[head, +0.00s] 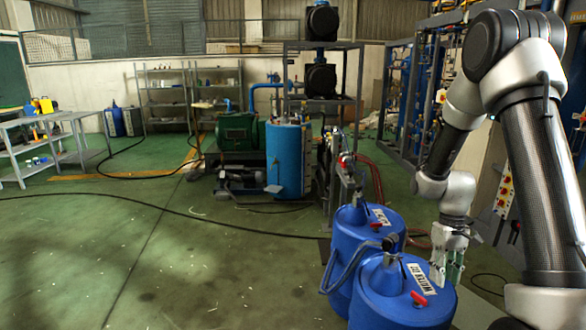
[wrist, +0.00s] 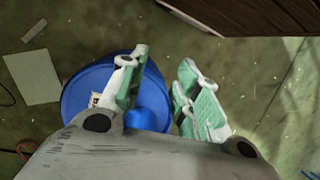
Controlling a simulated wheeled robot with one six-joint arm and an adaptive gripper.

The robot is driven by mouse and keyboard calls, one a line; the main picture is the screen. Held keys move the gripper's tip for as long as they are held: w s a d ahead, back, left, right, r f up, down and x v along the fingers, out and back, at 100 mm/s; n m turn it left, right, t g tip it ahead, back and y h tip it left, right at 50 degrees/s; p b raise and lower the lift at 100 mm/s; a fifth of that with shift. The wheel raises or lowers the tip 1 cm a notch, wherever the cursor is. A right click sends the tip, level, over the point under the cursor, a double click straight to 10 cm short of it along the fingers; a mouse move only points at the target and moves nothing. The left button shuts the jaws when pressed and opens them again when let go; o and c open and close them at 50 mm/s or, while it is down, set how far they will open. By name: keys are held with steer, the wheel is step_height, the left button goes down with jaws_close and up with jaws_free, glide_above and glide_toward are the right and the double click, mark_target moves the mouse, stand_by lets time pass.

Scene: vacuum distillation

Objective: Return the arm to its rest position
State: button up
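My arm (head: 540,150) is raised at the right of the head view, bent over at the top, with its forearm hanging down. My gripper (head: 447,272) points down beside the top of the front blue drum (head: 385,308). In the wrist view my gripper (wrist: 165,75) has its two green-padded fingers apart with nothing between them. A blue round drum top (wrist: 90,100) lies below and behind the left finger. I cannot tell from the head view whether the gripper touches the drum.
A second blue drum (head: 350,240) stands just behind the front one. A blue cylinder tank (head: 288,160) and a metal frame stand further back. A pipe rack (head: 410,95) is behind my arm. The green floor (head: 130,250) at left is clear except for a black cable.

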steer(key=s+a+r+t, duration=0.1)
steer(key=s+r+t, duration=0.1)
steer(key=s+r, duration=0.4)
steer(key=s+a+r+m+t, duration=0.1)
steer(key=s+a+r+t, duration=0.1)
steer(key=s+r, duration=0.5)
steer(key=s+a+r+t, duration=0.2)
steer(key=s+r, duration=0.4)
steer(key=r, duration=0.9)
steer(key=shift+s+m+t, duration=0.2)
steer(key=shift+m+t, duration=0.1)
steer(key=shift+t, duration=0.3)
